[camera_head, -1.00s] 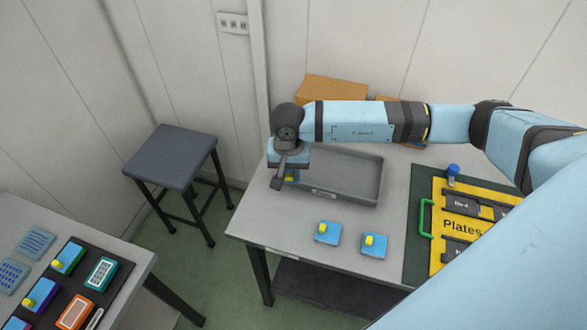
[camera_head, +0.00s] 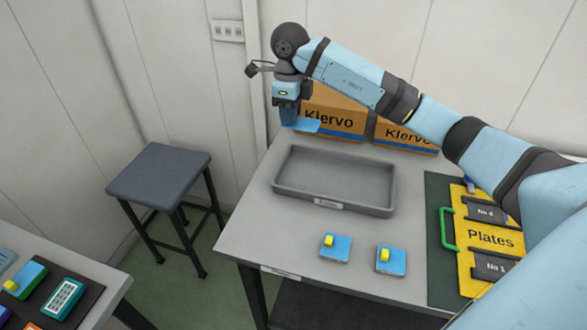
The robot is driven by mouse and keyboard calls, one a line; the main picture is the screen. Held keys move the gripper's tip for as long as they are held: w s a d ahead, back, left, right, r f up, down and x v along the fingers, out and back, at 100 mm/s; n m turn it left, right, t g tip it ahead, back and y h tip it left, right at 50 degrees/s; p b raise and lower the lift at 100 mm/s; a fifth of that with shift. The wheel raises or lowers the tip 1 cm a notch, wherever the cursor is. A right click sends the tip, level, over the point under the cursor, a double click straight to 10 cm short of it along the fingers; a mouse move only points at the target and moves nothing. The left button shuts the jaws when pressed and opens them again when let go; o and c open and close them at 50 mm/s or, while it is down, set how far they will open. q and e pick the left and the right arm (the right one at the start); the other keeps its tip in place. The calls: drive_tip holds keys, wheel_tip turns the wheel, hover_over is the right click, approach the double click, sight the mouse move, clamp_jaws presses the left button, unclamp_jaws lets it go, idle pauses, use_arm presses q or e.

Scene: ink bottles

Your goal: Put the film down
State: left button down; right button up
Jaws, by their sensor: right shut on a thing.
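My right gripper (camera_head: 290,118) is raised above the table's back left corner, beyond the tray's far left corner. It is shut on a flat blue piece, the film (camera_head: 306,125), whose edge sticks out to the right of the fingers. The film is held in the air in front of a cardboard box, and part of it is hidden by the gripper. The grey tray (camera_head: 284,188) on the table looks empty. Two blue squares with yellow knobs, a left one (camera_head: 341,251) and a right one (camera_head: 397,264), lie in front of the tray. My left gripper is not in view.
Two Klervo boxes (camera_head: 345,112) stand at the back of the table (camera_head: 262,225). A yellow Plates case (camera_head: 490,238) lies on a dark mat at the right. A stool (camera_head: 160,177) and a second table (camera_head: 92,273) with colored items are at the left.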

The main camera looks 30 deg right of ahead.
hover_over(291, 172)
wheel_tip(291, 172, down, 11)
drive_tip(key=shift+f, duration=2.5)
drive_tip(key=shift+f+b, duration=0.35)
drive_tip(key=shift+b, duration=0.15)
drive_tip(key=o, duration=0.7)
drive_tip(key=shift+c, duration=0.2)
